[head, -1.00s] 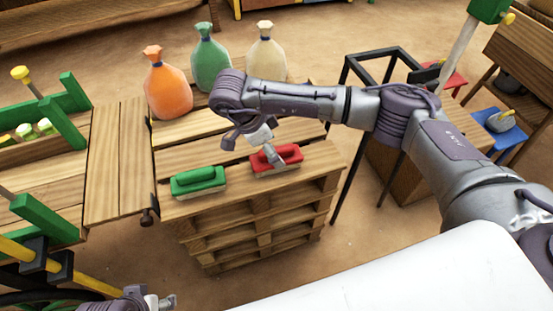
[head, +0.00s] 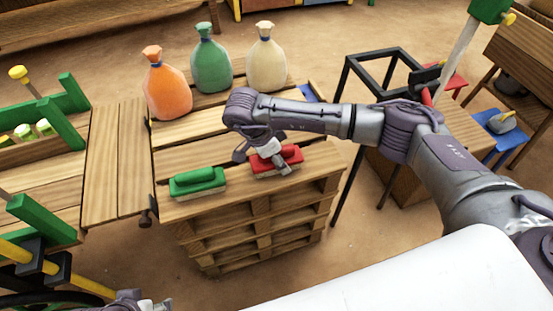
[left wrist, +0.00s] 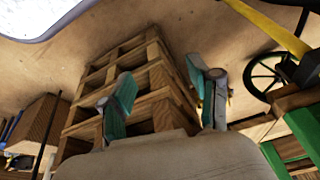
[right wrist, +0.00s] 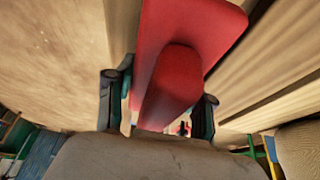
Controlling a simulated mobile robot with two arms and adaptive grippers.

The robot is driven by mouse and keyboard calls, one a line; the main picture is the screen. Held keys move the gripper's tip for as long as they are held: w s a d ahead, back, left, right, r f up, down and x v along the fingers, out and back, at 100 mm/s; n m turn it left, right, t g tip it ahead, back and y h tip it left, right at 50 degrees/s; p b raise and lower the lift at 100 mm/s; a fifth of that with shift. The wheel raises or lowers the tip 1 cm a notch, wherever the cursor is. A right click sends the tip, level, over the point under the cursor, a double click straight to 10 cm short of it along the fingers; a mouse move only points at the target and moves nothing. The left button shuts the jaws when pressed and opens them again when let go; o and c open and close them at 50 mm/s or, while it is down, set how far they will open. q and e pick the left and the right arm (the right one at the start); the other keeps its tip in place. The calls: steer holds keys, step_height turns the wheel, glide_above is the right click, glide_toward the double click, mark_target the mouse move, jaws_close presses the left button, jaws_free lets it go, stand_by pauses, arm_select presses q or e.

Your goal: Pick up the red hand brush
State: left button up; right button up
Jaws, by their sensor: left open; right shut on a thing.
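The red hand brush (head: 289,155) lies on the slatted top of the pallet stack, near its front edge, right of a green hand brush (head: 198,181). My right gripper (head: 273,160) reaches down onto it from above and is shut on it. In the right wrist view the red brush (right wrist: 178,85) fills the space between the two fingers (right wrist: 160,105). The brush looks still down at the pallet top. My left gripper (left wrist: 163,100) is open and empty, low beside the pallet stack; only part of it shows at the bottom of the head view.
Orange (head: 167,88), green (head: 211,60) and cream (head: 267,58) tied bags stand at the back of the pallet stack (head: 255,225). A wooden flap (head: 113,165) adjoins it on the left. A black metal frame (head: 345,120) stands to the right.

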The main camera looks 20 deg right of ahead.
steer(key=shift+c, duration=0.7)
steer(key=shift+r, duration=0.15)
steer(key=shift+r, duration=0.2)
step_height(320, 180, up, 4)
steer(key=shift+f+p, duration=0.25)
steer(key=shift+p, duration=0.2)
arm_select(q)
steer(key=s+p+x, duration=0.1)
steer(key=p+x, duration=0.1)
steer(key=x, duration=0.7)
steer(key=shift+f+g, duration=0.3)
steer(key=shift+f, duration=0.2)
arm_select(e)
steer(key=s+d+r, duration=0.3)
steer(key=s+r, duration=0.4)
steer(key=s, duration=0.4)
steer(key=shift+s, duration=0.15)
arm_select(q)
steer(key=shift+d, duration=0.1)
